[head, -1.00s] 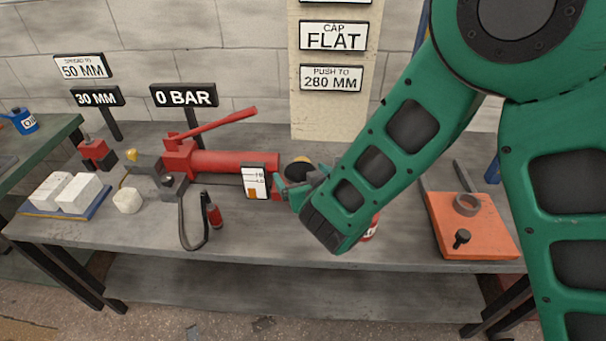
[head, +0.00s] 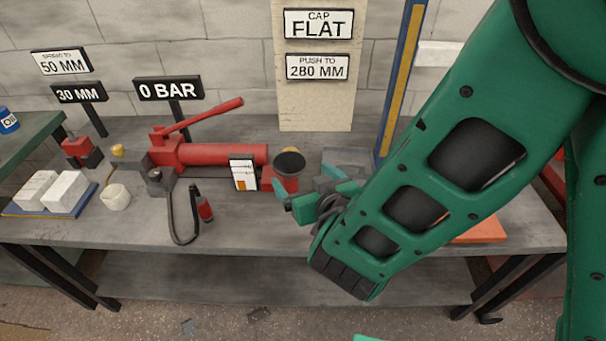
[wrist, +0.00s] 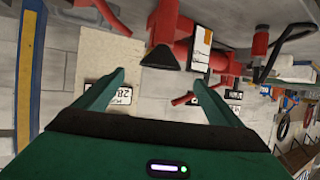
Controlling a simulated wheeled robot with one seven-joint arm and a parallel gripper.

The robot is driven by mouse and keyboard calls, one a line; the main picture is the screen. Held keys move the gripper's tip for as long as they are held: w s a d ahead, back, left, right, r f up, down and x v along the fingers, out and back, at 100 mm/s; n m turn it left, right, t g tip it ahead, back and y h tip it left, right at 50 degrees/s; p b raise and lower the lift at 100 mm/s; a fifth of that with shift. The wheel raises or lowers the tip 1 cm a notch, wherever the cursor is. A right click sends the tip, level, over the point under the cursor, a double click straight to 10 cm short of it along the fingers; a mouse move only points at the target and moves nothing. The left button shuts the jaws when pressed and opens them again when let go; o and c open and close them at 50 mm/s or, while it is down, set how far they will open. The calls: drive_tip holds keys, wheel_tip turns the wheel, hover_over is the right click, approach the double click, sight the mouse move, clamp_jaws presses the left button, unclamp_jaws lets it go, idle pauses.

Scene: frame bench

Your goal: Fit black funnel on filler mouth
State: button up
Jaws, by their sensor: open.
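The black funnel (head: 289,161) stands wide end up on a red body (head: 287,184) at the right end of the red hand pump (head: 222,155). In the wrist view, which is upside down, the funnel (wrist: 160,59) has its narrow end against the red part. The filler mouth itself is hidden under the funnel, so I cannot tell how deep it sits. My gripper (head: 304,184) is open and empty, just right of and in front of the funnel. Its two green fingers (wrist: 160,82) stand apart, with the funnel beyond their tips.
A white gauge card (head: 243,174) stands left of the funnel. A black hose with a red end (head: 204,209) lies in front of the pump. White blocks (head: 50,192) lie at the left. My arm hides most of an orange plate (head: 482,232). Bare bench (head: 250,229) lies in front.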

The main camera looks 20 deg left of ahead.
drive_tip(key=shift+s+d+r, duration=0.15)
drive_tip(key=shift+s+d, duration=0.05)
drive_tip(key=shift+s, duration=0.05)
drive_tip(key=shift+d, duration=0.1)
idle(0.5)
drive_tip(key=w+d+r+m+h, duration=0.1)
drive_tip(key=w+d+m+h, duration=0.3)
drive_tip(key=d, duration=0.9)
drive_tip(key=w+d+r+m+h, duration=0.1)
drive_tip(key=w+d+m+h, duration=0.35)
drive_tip(key=d, duration=0.95)
drive_tip(key=s+d+m+g+h, duration=0.25)
drive_tip(key=d+g, duration=0.25)
drive_tip(key=d, duration=1.1)
drive_tip(key=s+d+r+m+g+y, duration=0.1)
drive_tip(key=s+d+g, duration=0.1)
drive_tip(key=s, duration=0.6)
drive_tip(key=s+d+r+g+y, duration=0.1)
drive_tip(key=s+d, duration=0.3)
drive_tip(key=s, duration=0.4)
drive_tip(key=s+d+r+m+g+y, duration=0.1)
drive_tip(key=s+d+r+g, duration=0.1)
drive_tip(key=s, duration=0.7)
drive_tip(key=shift+d+r+m+g, duration=0.3)
drive_tip(key=shift+d+r+g, duration=0.15)
drive_tip(key=shift+d, duration=0.6)
